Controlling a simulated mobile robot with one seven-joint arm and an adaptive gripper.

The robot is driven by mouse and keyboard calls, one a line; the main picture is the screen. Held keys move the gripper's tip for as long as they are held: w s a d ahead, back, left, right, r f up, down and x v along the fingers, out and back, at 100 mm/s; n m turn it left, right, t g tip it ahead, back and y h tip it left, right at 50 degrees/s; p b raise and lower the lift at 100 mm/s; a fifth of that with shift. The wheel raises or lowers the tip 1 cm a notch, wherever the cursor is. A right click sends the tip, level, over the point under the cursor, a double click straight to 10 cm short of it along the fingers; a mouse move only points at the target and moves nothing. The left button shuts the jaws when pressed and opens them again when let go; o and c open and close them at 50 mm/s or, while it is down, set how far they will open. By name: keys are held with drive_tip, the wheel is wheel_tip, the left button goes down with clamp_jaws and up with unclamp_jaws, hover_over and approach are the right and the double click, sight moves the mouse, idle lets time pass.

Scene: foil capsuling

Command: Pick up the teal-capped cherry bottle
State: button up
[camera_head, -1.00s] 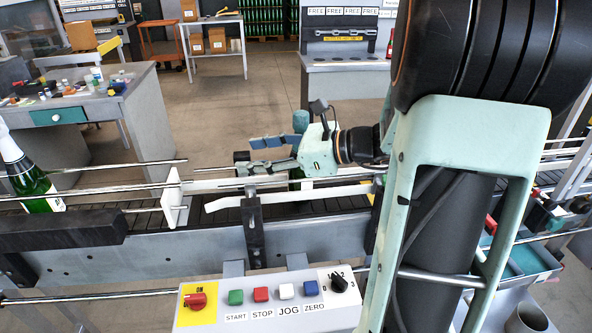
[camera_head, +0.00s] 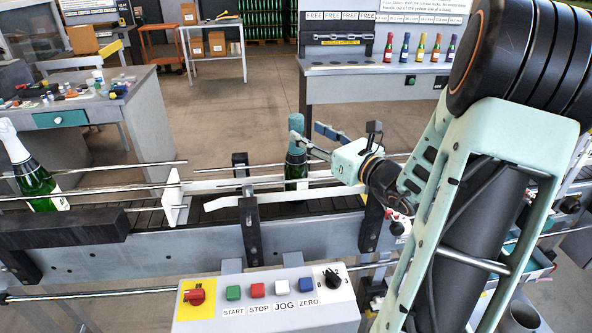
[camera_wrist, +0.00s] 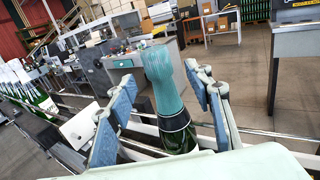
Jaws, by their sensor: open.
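The teal-capped bottle (camera_head: 296,165) stands upright on the conveyor, dark green below a tall teal foil cap. Its cap and neck also show in the wrist view (camera_wrist: 165,88). My gripper (camera_head: 309,136) is open at cap height, reaching in from the right. In the wrist view my gripper (camera_wrist: 160,77) has one blue-padded finger on each side of the bottle, with gaps between pads and bottle. How deep the bottle sits between the fingers is hard to tell. The bottle's base is partly hidden by the guide rail.
A white-capped green bottle (camera_head: 33,175) leans in the head view at the left of the conveyor. White guide rails (camera_head: 225,202) and a black post (camera_head: 250,225) stand before the teal-capped bottle. A control box (camera_head: 265,300) is in front. Several colour-capped bottles (camera_head: 421,47) stand on the rear bench.

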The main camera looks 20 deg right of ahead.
sight(301, 129)
drive_tip(key=p+x, duration=0.1)
drive_tip(key=x, duration=0.4)
drive_tip(key=shift+w+a, duration=0.2)
drive_tip(key=shift+w, duration=0.15)
clamp_jaws()
idle(0.4)
